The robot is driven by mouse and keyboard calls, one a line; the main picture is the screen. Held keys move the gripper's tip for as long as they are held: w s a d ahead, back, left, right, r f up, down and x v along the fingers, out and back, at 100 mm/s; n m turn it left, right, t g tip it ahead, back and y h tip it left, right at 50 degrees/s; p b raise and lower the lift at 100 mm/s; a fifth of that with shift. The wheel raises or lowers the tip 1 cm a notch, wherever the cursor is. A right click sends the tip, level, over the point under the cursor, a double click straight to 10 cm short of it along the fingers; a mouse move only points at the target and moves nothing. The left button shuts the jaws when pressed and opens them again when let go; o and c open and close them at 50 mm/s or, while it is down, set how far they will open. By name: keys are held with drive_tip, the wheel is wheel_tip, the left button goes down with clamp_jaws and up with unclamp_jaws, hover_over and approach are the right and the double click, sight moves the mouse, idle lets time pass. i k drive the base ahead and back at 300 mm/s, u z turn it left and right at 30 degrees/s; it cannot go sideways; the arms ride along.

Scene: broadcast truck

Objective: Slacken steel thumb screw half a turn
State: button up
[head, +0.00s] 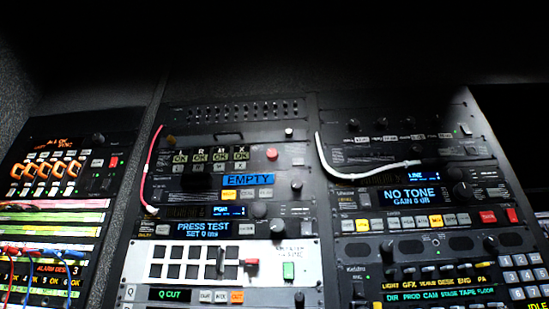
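I cannot pick out the steel thumb screw for certain. A small pale round head (289,132) sits at the right end of the middle rack's upper panel. Silvery round knobs (277,226) show lower on the same rack, one beside the "PRESS TEST" display. At this size I cannot tell whether any of them is the thumb screw, or how tight it is. My gripper is not in view.
A red-and-white cable (147,170) hangs on the middle rack and a white cable (345,172) loops across the right rack. Coloured patch cords (40,252) cross the left rack. A red lever (251,262) and fader handle (221,260) stand on the white panel (190,266).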

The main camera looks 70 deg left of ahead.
sight(289, 133)
drive_tip(key=u, duration=0.05)
drive_tip(key=k, duration=1)
drive_tip(key=u, duration=1.5)
